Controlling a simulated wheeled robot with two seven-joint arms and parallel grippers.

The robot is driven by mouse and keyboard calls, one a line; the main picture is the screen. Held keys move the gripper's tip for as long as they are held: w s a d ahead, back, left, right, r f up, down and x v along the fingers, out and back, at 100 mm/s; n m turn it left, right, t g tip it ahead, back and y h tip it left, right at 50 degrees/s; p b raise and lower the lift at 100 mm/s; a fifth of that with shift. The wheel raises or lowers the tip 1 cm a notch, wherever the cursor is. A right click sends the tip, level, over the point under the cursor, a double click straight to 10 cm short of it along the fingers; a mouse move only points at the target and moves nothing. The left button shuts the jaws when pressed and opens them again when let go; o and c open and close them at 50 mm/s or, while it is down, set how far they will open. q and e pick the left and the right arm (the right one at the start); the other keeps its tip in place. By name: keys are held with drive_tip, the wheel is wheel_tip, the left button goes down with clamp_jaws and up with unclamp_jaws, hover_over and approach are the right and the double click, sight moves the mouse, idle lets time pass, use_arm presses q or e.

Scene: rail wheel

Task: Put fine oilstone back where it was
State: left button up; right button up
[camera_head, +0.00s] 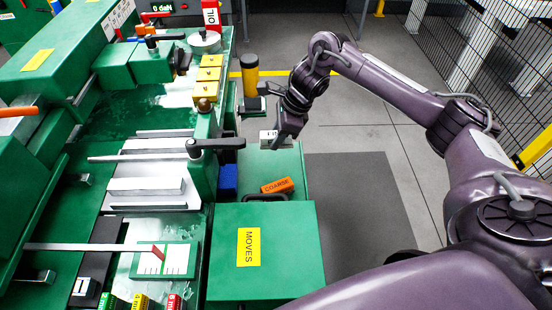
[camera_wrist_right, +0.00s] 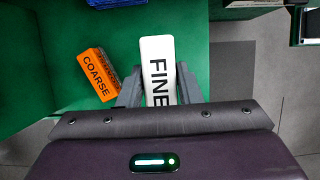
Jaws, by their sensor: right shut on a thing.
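The fine oilstone (camera_wrist_right: 157,65) is a white block marked FINE in the right wrist view. It also shows in the head view (camera_head: 268,136), partly hidden by my right gripper (camera_head: 288,130). The gripper's two fingers are shut on the stone's sides, and in the right wrist view the gripper (camera_wrist_right: 160,92) covers its near end. The stone is over the far part of the green shelf (camera_head: 285,160); I cannot tell if it touches it. The orange COARSE stone (camera_head: 277,186) lies on the shelf, left of the fine stone in the right wrist view (camera_wrist_right: 97,74). My left gripper is not in view.
A blue block (camera_head: 228,180) stands beside the shelf's left edge. A green box marked MOVES (camera_head: 265,270) stands in front. Yellow blocks (camera_head: 208,74) and a black-handled lever (camera_head: 215,144) are on the machine at left. Open floor lies right of the shelf.

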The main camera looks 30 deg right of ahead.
hover_over(272, 164)
drive_tip(key=d, duration=0.1)
drive_tip(key=f, duration=0.5)
drive_tip(key=shift+s+d, duration=0.1)
drive_tip(key=shift+s, duration=0.2)
wheel_tip(272, 164, down, 4)
drive_tip(key=shift+r+p, duration=0.15)
drive_tip(key=shift+p, duration=0.2)
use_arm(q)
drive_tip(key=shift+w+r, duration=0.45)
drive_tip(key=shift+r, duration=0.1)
use_arm(e)
drive_tip(key=o, duration=0.7)
drive_tip(key=shift+c, duration=0.2)
drive_tip(key=o, duration=0.4)
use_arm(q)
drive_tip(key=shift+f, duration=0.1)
use_arm(e)
drive_tip(key=shift+o, duration=0.2)
